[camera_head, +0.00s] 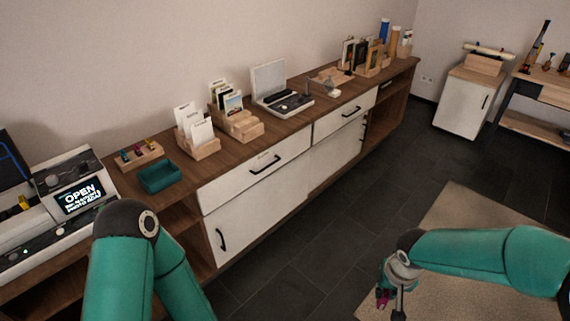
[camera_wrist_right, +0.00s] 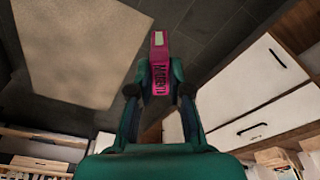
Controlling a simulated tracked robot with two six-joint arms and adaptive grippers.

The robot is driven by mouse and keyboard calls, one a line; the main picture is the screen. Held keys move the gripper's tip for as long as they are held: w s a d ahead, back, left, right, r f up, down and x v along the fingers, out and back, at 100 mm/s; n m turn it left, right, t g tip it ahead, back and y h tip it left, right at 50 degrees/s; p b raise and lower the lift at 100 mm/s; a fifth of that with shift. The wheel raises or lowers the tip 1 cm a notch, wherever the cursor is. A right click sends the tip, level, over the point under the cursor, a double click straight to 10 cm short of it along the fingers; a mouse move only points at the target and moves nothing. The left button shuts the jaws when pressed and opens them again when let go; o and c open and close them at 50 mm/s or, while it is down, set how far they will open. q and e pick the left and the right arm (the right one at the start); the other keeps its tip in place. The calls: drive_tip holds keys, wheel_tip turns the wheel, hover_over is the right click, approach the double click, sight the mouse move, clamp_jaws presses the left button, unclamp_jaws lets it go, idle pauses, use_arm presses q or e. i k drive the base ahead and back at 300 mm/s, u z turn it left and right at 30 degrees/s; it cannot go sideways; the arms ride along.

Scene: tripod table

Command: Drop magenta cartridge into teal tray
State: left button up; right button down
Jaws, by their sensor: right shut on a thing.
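The magenta cartridge (camera_wrist_right: 159,80) is held between the fingertips of my right gripper (camera_wrist_right: 160,90) in the right wrist view, its dark lettering facing the camera. In the head view my right gripper (camera_head: 390,286) hangs low at the lower right, above the floor and rug, with a small bit of the magenta cartridge (camera_head: 382,297) showing. The teal tray (camera_head: 161,187) sits on the wooden counter at the left, far from my right gripper. My left arm shows at the lower left, but its gripper is out of view.
A wooden rack (camera_head: 139,155) with several small coloured pieces stands just behind the tray. A machine with an OPEN screen (camera_head: 82,195) is to its left, and a wooden card holder (camera_head: 199,146) to its right. Drawers and open shelves lie under the counter. The dark floor in front is clear.

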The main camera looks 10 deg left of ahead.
sight(166, 180)
drive_tip(key=z, duration=0.45)
drive_tip(key=i, duration=0.2)
drive_tip(key=u, duration=1.7)
